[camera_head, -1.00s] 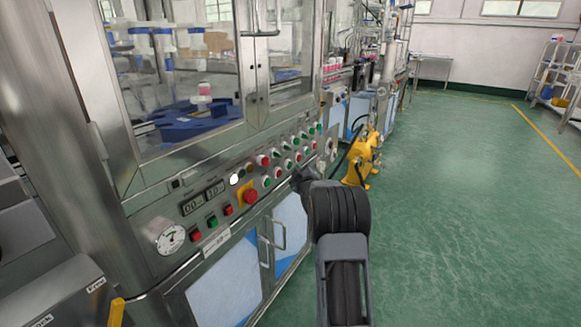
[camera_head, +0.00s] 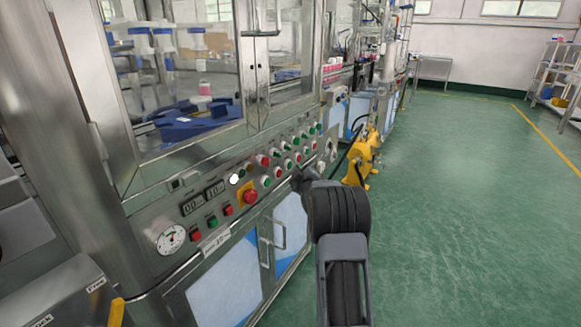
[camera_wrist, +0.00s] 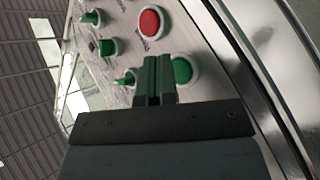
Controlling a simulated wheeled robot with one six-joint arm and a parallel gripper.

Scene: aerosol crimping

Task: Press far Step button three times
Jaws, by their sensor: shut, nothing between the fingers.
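The control panel (camera_head: 250,185) runs along the front of the steel machine with rows of green, red and white buttons and knobs. In the wrist view my gripper (camera_wrist: 154,65) is shut and empty, with its fingertips close over the panel. A round green button (camera_wrist: 183,70) in a pale ring is just right of the fingertips and partly hidden by them. A red button (camera_wrist: 149,22) is above them. I cannot read a Step label, nor tell whether the fingers touch the panel. In the head view my arm hides the gripper's tips and the panel's far lower end.
Green knobs (camera_wrist: 106,47) stick out left of the fingers. A red emergency button (camera_head: 250,196) on a yellow plate sits nearer on the panel. A yellow device (camera_head: 362,155) stands beyond my arm. The green floor (camera_head: 450,210) to the right is clear.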

